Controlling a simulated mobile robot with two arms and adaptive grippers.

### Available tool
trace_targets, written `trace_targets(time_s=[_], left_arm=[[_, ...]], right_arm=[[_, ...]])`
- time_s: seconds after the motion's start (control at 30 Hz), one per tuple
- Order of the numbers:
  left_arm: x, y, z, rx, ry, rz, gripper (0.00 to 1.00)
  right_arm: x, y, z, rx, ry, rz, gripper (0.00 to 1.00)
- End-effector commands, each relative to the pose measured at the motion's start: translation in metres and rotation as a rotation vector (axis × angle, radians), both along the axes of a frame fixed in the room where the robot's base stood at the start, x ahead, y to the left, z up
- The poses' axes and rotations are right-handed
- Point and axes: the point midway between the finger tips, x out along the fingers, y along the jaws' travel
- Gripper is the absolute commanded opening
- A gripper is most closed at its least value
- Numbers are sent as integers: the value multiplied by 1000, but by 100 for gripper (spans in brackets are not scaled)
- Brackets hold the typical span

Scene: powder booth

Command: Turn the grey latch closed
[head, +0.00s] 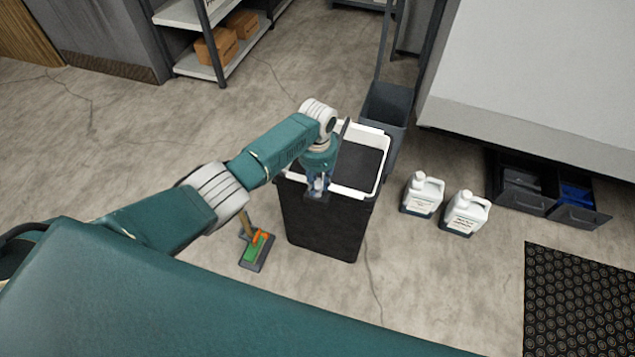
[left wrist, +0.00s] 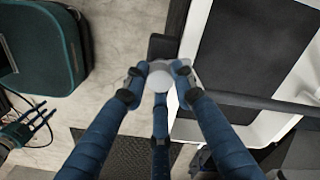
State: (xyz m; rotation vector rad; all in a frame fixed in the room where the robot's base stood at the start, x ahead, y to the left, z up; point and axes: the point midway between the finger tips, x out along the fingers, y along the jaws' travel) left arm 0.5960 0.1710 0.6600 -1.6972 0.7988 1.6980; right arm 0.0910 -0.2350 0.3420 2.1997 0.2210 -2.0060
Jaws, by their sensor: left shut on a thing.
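The grey latch (left wrist: 160,78) shows in the left wrist view as a pale grey round knob on a short dark mount, beside the white rim of a black bin (head: 325,228). My left gripper (head: 318,188) is at the bin's near upper edge. In the left wrist view, my left gripper's blue fingers (left wrist: 158,82) are shut around the knob from both sides, with a third finger below. The fingers hide part of the latch, and its angle is hard to tell. My right gripper (left wrist: 38,118) shows at the left edge of that view, its thin fingers spread and empty.
A grey bin (head: 386,105) stands behind the black bin. Two white jugs (head: 423,194) and open drawers (head: 545,195) are to the right. A brush with a green and orange head (head: 257,248) lies left of the bin. A dark mat (head: 580,300) lies at front right.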

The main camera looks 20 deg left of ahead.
Motion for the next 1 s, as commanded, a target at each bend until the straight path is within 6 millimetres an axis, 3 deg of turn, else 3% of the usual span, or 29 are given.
trace_targets(time_s=[0.67,0.7,0.73,1.0], left_arm=[[0,0,0,0,0,1,0],[0,0,0,0,0,1,28],[0,0,0,0,0,1,34],[0,0,0,0,0,1,34]], right_arm=[[0,0,0,0,0,0,41],[0,0,0,0,0,0,41],[0,0,0,0,0,0,41],[-1,-1,0,-1,1,0,41]])
